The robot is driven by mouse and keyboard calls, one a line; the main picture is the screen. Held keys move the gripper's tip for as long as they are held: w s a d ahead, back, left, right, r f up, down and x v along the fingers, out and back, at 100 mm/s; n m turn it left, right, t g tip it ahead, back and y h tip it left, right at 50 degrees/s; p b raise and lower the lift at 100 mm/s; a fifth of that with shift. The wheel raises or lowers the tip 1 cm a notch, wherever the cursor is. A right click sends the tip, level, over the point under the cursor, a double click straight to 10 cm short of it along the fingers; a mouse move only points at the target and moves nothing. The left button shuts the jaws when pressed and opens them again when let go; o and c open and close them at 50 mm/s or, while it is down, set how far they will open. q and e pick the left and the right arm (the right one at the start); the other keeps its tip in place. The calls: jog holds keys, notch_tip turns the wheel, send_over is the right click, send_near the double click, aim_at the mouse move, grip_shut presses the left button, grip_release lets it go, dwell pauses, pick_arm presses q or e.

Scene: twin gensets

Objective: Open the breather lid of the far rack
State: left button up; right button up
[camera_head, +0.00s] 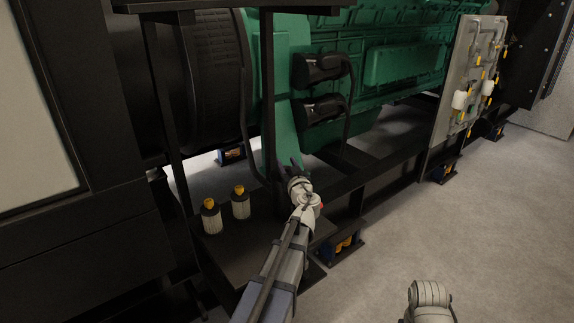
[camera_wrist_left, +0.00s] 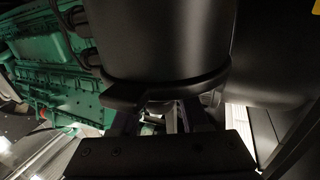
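My left gripper (camera_head: 289,166) is beside the green engine, low in front of a dark upright post. Its two dark fingers stand apart; they also show in the left wrist view (camera_wrist_left: 160,118) with a gap between them, and I see nothing held. A grey upright panel (camera_head: 456,75) with pipes, yellow-handled fittings and white bottles (camera_head: 459,100) stands at the upper right, well away from the gripper. No breather lid can be made out for certain. My right arm (camera_head: 430,296) enters at the bottom; its gripper is out of view.
The green engine (camera_head: 405,65) sits on a black frame. Two yellow-capped cylinders (camera_head: 211,217) (camera_head: 240,203) stand on a dark plate left of my arm. A large dark rounded part (camera_wrist_left: 155,40) fills the upper wrist view. The grey floor (camera_head: 440,215) at right is clear.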

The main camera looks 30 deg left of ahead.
pick_arm(q)
grip_shut()
dwell(1.0)
